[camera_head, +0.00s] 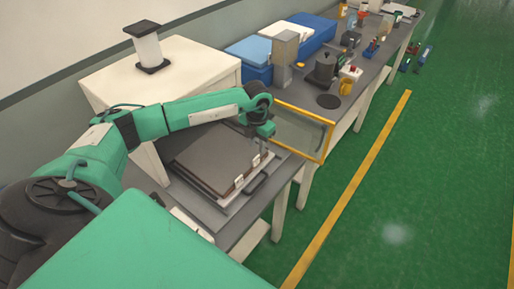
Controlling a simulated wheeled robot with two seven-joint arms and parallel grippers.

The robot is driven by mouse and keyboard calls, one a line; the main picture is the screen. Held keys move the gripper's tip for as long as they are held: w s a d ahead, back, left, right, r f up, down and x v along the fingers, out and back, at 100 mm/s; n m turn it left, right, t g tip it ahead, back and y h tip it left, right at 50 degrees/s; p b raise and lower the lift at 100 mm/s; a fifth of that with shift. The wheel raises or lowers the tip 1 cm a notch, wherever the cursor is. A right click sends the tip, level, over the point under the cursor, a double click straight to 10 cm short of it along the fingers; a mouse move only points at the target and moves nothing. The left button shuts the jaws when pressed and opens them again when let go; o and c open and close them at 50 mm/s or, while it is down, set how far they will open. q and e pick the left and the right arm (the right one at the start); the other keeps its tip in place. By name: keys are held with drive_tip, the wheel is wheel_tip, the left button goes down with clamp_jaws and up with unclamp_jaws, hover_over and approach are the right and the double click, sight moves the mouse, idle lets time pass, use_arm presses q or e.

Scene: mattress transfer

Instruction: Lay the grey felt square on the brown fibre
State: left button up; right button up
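A flat brown-grey square stack (205,160) lies on a grey tray-like plate (231,207) on the bench, with small white tabs along its front right edge. I cannot tell the grey felt square and the brown fibre apart at this size. My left arm reaches over the stack from the left. My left gripper (260,146) points down near the stack's far right corner. Its fingers are small and partly hidden by the arm, so I cannot tell whether they are open or touching anything. My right gripper is not in view.
A yellow-framed clear panel (301,133) stands just right of my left gripper. A white cabinet (160,75) with a spool (147,47) is behind the arm. Blue bins (252,57), a dark pot (326,68) and small items crowd the far bench.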

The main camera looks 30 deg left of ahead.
use_arm(q)
wheel_tip(320, 180, up, 5)
drive_tip(key=shift+r+p, duration=0.15)
drive_tip(key=shift+p, duration=0.65)
